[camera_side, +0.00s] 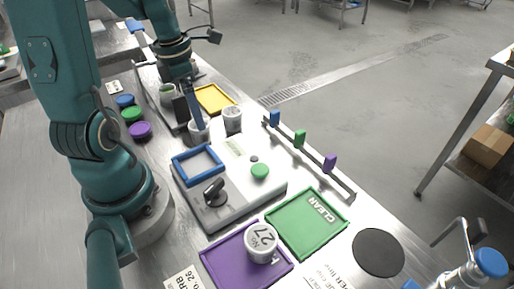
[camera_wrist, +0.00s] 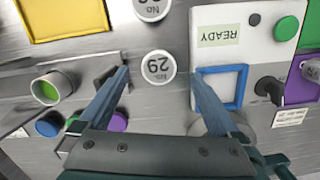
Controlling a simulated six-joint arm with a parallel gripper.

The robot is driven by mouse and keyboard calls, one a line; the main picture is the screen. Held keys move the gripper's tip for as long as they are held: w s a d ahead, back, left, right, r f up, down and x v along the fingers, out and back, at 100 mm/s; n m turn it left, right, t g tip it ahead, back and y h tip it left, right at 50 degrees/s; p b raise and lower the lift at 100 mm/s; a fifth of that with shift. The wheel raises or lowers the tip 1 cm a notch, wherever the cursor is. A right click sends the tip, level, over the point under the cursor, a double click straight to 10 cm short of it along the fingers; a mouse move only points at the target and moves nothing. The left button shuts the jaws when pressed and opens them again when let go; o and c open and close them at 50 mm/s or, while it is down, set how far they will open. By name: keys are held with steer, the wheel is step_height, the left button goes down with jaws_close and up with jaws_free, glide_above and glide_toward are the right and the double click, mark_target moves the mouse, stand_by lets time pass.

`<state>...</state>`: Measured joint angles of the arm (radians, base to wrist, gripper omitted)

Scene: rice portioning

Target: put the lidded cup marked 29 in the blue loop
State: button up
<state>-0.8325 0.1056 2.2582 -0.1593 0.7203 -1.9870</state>
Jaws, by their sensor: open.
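The white lidded cup marked 29 (camera_wrist: 158,68) stands upright on the steel table in the wrist view, between and beyond my fingertips. In the side view the white cup (camera_side: 199,134) under my gripper, partly hidden by a finger, appears to be the same one. My gripper (camera_side: 190,108) is open above it, its fingers (camera_wrist: 160,76) on either side of the cup in the wrist view; I cannot tell if they touch it. The blue loop (camera_side: 178,172) is a square frame lying on the grey device. It also shows beside the right finger in the wrist view (camera_wrist: 240,88).
A second white cup (camera_side: 232,120) stands close by. A yellow tray (camera_side: 230,100) lies behind. Cup 27 (camera_side: 261,238) stands on a purple tray (camera_side: 222,270), beside a green tray (camera_side: 305,222). A rail with coloured tabs (camera_side: 312,155) runs along the far edge. The device carries a black lever (camera_side: 214,190).

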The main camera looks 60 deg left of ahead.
steer(key=shift+w+f, duration=0.2)
steer(key=shift+f, duration=2.35)
jaws_close()
